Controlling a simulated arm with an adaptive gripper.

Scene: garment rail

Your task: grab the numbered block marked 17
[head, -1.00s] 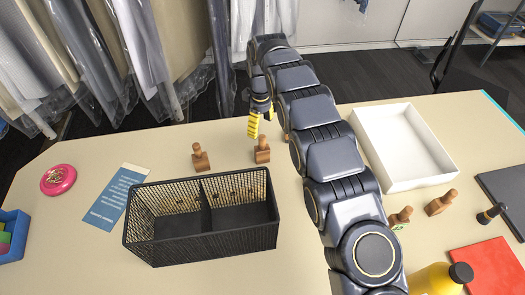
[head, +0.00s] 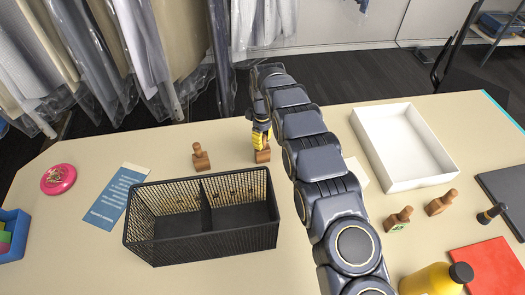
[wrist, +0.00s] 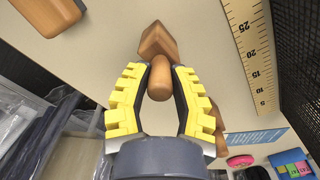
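A wooden stamp-like block with a knob handle (head: 263,156) stands on the table behind the basket. My gripper (head: 258,142) is down at it, its yellow fingers by the handle. In the wrist view my gripper (wrist: 159,70) has one finger on each side of the round handle (wrist: 160,80), with the square block (wrist: 159,42) beyond the tips. Whether the fingers press on the handle cannot be told. Similar blocks stand to the left (head: 200,157) and at the right, one at the white tray's near side (head: 441,203) and one nearer me (head: 398,219). No number 17 is readable.
A black mesh basket (head: 203,252) stands in front of the block. A white tray (head: 423,183) lies right of my arm. A blue card (head: 116,199) and a pink disc (head: 59,178) lie left. A ruler (wrist: 252,50) shows in the wrist view. Hanging garments (head: 165,50) are behind the table.

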